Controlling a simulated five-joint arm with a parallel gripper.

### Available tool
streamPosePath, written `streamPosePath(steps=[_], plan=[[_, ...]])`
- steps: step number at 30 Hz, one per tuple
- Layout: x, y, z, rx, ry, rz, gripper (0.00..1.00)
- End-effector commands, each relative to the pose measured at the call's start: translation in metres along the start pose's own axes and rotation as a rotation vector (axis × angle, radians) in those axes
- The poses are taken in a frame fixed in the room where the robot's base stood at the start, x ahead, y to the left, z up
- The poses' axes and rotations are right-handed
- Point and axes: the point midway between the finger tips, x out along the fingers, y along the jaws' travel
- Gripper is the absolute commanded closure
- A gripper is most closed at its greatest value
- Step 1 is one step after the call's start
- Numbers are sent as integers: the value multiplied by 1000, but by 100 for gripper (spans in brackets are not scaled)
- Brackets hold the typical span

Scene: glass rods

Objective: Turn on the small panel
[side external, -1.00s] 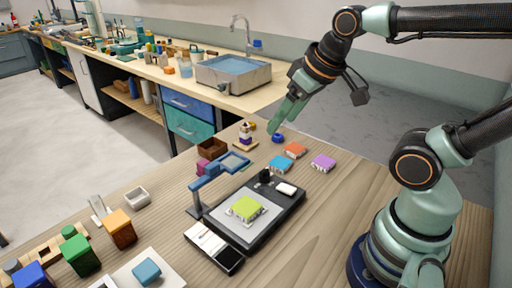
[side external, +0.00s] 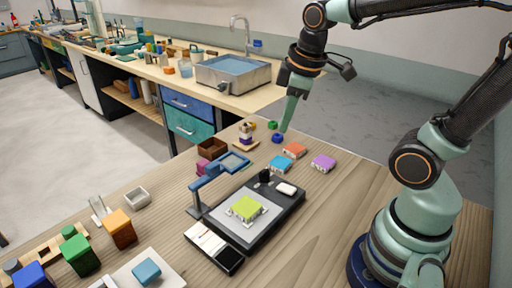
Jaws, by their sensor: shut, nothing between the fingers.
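A small flat panel (side external: 207,240), part white and part black, lies at the front left edge of a black base. The black base (side external: 262,229) carries a lime green block (side external: 246,208) on a light plate, and a black knob (side external: 265,176) and a white piece (side external: 287,188) at its far end. I cannot tell which of these is the switch, or whether anything is lit. My gripper (side external: 284,130) is shut and empty, pointing down beyond the base, close to a blue ring (side external: 277,139). Whether it touches the ring cannot be told.
A blue magnifier arm (side external: 207,184) stands over the base's left side. A brown box (side external: 212,148) stands left.

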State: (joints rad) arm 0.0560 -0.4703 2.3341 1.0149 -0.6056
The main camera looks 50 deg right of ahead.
Motion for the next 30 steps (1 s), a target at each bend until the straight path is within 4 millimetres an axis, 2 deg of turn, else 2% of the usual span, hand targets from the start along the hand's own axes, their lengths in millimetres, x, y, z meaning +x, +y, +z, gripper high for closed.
streamPosePath(steps=[12, 18, 24, 30], plan=[[33, 21, 8, -657, -168, -231, 100], [46, 28, 12, -888, -182, -343, 100], [52, 30, 14, -991, -178, -395, 100], [52, 30, 14, -1004, -177, -400, 100]])
